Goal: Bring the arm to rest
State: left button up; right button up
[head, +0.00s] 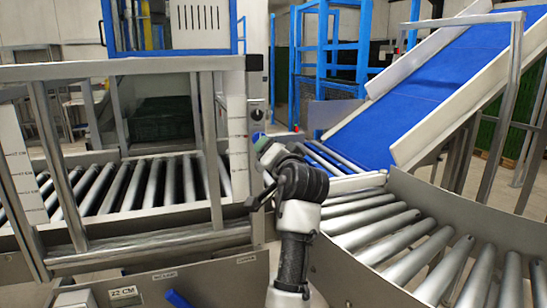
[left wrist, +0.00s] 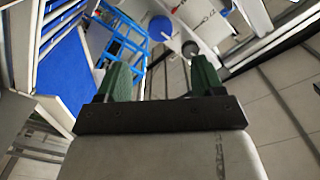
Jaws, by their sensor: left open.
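My left gripper (left wrist: 160,68) shows in the left wrist view. Its two green fingers stand wide apart, with nothing between them. In the head view one arm of mine rises from the bottom middle, bent at a black joint, its far end pointing up and away to the left. That end is small there, and its fingers are hard to make out. It is in front of the gap between the left rollers and the blue belt, and I see no object held. No second gripper shows in either view.
A roller conveyor (head: 130,187) with a metal frame (head: 140,246) lies left. A curved roller conveyor (head: 400,245) lies right, below a sloping blue belt (head: 430,92). A blue-framed guard (head: 172,52) stands behind. Metal rails and side walls are close around the arm.

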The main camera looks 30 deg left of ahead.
dwell(0.5)
pick_arm(q)
jog(key=s+d+f+m+g+h, duration=0.15)
jog(key=s+f, duration=0.25)
jog(key=f, duration=0.5)
jog(key=s+d+f+h, duration=0.1)
jog(key=s+f+h, duration=0.2)
jog(key=f, duration=0.6)
jog(key=s+d+f+g+h, duration=0.15)
jog(key=s+f, duration=0.25)
jog(key=f, duration=0.5)
jog(key=s+d+f+m+g+h, duration=0.1)
jog(key=s+d+f+g+h, duration=0.45)
jog(key=s, duration=0.75)
jog(key=s+d+f+m+h, duration=0.15)
jog(key=s+d+f, duration=0.25)
jog(key=s+f, duration=0.65)
jog(key=s+f+g+p, duration=0.1)
jog(key=s+f+p, duration=0.25)
jog(key=f, duration=1.65)
jog(key=s+a+f+g+p, duration=0.1)
jog(key=s+a+f+p, duration=0.1)
jog(key=s+f, duration=1.2)
jog(key=shift+s+a+n+h, duration=0.3)
jog(key=shift+s, duration=0.85)
